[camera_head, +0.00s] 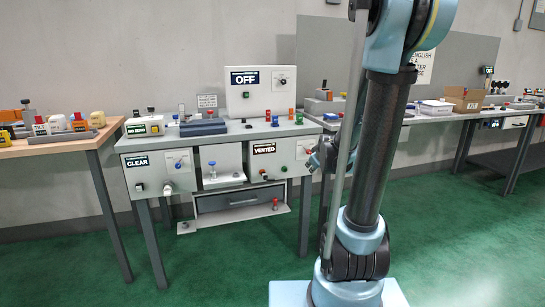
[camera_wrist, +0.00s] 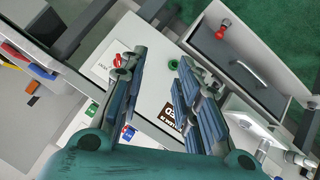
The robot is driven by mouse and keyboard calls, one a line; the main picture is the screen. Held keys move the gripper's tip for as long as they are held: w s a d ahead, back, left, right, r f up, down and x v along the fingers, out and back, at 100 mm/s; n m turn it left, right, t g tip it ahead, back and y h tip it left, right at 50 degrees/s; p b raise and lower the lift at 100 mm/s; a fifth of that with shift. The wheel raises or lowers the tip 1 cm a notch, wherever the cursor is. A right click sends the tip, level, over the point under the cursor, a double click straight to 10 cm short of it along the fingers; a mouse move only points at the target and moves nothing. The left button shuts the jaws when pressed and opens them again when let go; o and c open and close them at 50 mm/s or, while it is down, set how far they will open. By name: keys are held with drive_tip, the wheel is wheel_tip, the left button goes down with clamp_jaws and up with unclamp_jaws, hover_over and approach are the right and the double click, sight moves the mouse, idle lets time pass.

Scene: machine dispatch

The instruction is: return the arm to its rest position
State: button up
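My arm (camera_head: 375,150) stands upright in the head view, in front of the right end of the machine bench (camera_head: 220,133). A small dark part beside the arm, near the VENTED panel, may be my gripper, mostly hidden there. In the wrist view my gripper (camera_wrist: 157,66) shows two blue-grey fingers spread apart with nothing held between them. Behind the fingers lies a white panel (camera_wrist: 150,88) with a dark label, partly covered by the right finger. I cannot tell whether the fingers touch it.
The bench carries an OFF box (camera_head: 261,92), a CLEAR panel (camera_head: 158,174), a VENTED panel (camera_head: 268,160) and a grey drawer (camera_head: 240,196). A wooden table (camera_head: 60,143) stands left. A cardboard box (camera_head: 463,100) sits on the right bench. Green floor (camera_head: 215,270) in front is clear.

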drive_tip(key=s+f+m+g, duration=0.2)
drive_tip(key=s, duration=0.9)
drive_tip(key=s+f+m+g, duration=0.1)
drive_tip(key=s+m+g, duration=0.1)
drive_tip(key=s, duration=0.9)
drive_tip(key=s+d+f+m+g, duration=0.1)
drive_tip(key=s+g, duration=0.3)
drive_tip(key=s, duration=0.7)
drive_tip(key=shift+f+m+h, duration=0.4)
drive_tip(key=shift+f+m, duration=0.45)
drive_tip(key=shift+m, duration=0.05)
drive_tip(key=shift+w+f, duration=0.2)
drive_tip(key=shift+w, duration=0.25)
